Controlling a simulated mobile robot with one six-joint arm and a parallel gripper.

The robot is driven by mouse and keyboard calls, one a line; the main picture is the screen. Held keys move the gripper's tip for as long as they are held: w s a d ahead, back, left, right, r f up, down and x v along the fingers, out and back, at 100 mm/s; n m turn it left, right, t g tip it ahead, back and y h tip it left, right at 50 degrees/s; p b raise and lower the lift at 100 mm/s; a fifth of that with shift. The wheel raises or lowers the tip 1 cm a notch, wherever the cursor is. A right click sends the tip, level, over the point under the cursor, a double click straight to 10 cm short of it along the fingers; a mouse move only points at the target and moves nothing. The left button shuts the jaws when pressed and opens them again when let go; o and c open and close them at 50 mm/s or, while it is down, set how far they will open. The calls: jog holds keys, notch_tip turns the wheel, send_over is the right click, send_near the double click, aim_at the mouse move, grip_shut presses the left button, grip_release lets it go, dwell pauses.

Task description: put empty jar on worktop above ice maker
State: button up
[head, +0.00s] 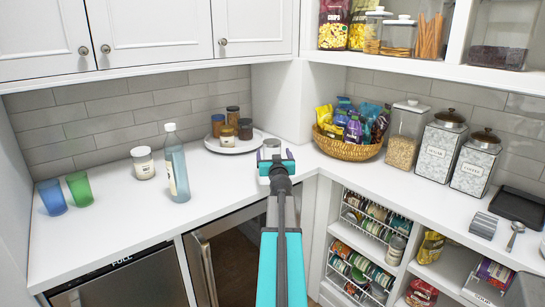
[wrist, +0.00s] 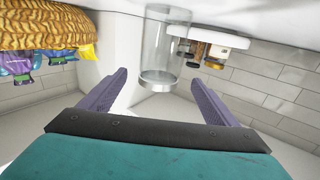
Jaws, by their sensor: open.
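The empty jar, clear glass with a metal lid, stands on the corner of the white worktop (head: 110,215). The wrist view shows it upside down (wrist: 165,42), with its lid facing my gripper. In the head view only a grey top part of the jar (head: 271,144) shows beyond my gripper (head: 276,165). My gripper (wrist: 160,78) is open and empty, its purple fingers spread to either side of the lid's line. Whether the fingertips reach past the lid is hard to tell. A steel appliance marked FULL (head: 125,280), seemingly the ice maker, is under the worktop's left part.
On the worktop are blue (head: 52,197) and green (head: 79,190) cups, a white jar (head: 143,162), a tall bottle (head: 173,165) and a round tray (head: 230,147) of small jars. A snack basket (head: 349,149) stands right. The front left worktop is clear.

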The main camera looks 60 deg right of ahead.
aim_at(273, 143)
dwell(0.3)
jog(key=shift+p+x, duration=0.65)
jog(key=shift+x, duration=2)
jog(key=shift+r, duration=0.1)
jog(key=c, duration=1.4)
jog(key=shift+r, duration=0.15)
jog(key=shift+r+p, duration=1.15)
jog(key=shift+r, duration=0.7)
jog(key=v, duration=0.5)
jog(key=b+v, duration=0.1)
jog(key=v, duration=0.4)
jog(key=r+v, duration=0.1)
jog(key=v, duration=0.5)
jog(key=shift+w+a+b, duration=0.2)
jog(key=shift+w+b, duration=0.05)
jog(key=shift+b, duration=0.05)
